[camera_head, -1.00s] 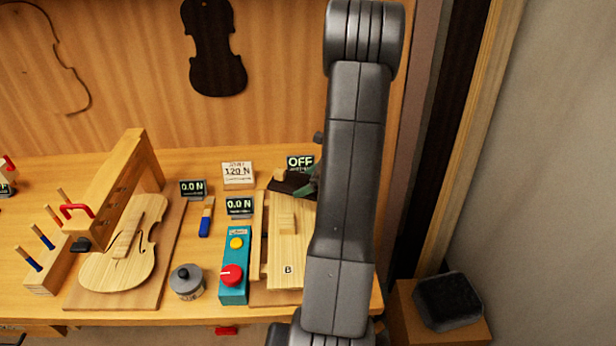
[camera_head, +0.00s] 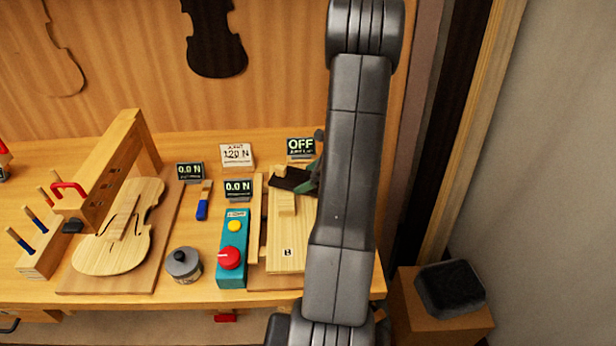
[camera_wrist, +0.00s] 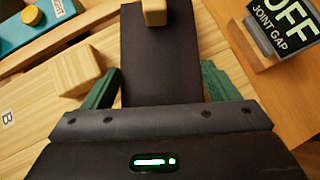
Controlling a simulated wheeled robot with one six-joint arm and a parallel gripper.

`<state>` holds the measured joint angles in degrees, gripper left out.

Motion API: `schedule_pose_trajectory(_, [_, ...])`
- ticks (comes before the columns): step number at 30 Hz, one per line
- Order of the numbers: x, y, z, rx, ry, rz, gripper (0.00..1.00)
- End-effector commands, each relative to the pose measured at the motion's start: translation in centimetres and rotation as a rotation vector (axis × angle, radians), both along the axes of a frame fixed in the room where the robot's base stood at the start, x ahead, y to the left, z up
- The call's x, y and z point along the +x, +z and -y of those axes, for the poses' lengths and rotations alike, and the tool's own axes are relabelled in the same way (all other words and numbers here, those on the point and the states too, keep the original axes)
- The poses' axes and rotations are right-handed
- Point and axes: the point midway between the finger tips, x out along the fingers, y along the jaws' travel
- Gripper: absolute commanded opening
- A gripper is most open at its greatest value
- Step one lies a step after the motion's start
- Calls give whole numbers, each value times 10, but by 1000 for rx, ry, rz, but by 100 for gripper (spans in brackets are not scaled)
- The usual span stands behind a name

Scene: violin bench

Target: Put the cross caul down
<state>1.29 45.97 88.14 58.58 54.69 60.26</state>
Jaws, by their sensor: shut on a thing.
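The cross caul appears as a dark flat bar (camera_head: 292,180) with a small wooden knob, which also shows in the wrist view (camera_wrist: 160,60). My gripper (camera_head: 313,178) has green fingers, one on each side of the bar in the wrist view (camera_wrist: 160,88), and is shut on it. The bar is over the back end of the pale board marked B (camera_head: 287,235). I cannot tell whether it touches the board. A small wooden block (camera_head: 286,203) sits on the board, left of the bar in the wrist view (camera_wrist: 72,72). My arm hides the board's right side.
The OFF joint gap display (camera_head: 300,147) stands just behind the bar. A violin body (camera_head: 118,235) lies farther left.

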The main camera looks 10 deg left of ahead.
Motion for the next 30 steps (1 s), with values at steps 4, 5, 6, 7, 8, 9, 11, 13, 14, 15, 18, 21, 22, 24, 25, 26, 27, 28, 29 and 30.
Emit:
schedule_pose_trajectory(4, [0,-2,0,0,0,0,51])
schedule_pose_trajectory(5, [0,-3,0,0,0,0,51])
schedule_pose_trajectory(6, [0,-4,0,0,0,0,51])
schedule_pose_trajectory(7, [0,-4,0,0,0,0,51])
schedule_pose_trajectory(8, [0,-5,0,0,0,0,51])
schedule_pose_trajectory(9, [0,-6,0,0,0,0,51])
schedule_pose_trajectory(11, [0,-7,0,0,0,0,51])
schedule_pose_trajectory(13, [0,-8,0,0,0,0,51])
schedule_pose_trajectory(14, [0,-9,0,0,0,0,51])
schedule_pose_trajectory(15, [0,-10,0,0,0,0,51])
schedule_pose_trajectory(18, [0,-12,0,0,0,0,51])
schedule_pose_trajectory(21, [0,-12,0,0,0,0,87])
schedule_pose_trajectory(22, [0,-12,0,0,0,0,93])
schedule_pose_trajectory(24, [0,-12,0,0,0,0,100])
schedule_pose_trajectory(25, [0,-12,0,0,0,0,100])
schedule_pose_trajectory(26, [0,-12,0,0,0,0,100])
schedule_pose_trajectory(27, [0,-12,0,0,0,0,100])
schedule_pose_trajectory(28, [0,-12,0,0,0,0,100])
schedule_pose_trajectory(29, [0,-12,0,0,0,0,100])
schedule_pose_trajectory(30, [0,-12,0,0,0,0,100])
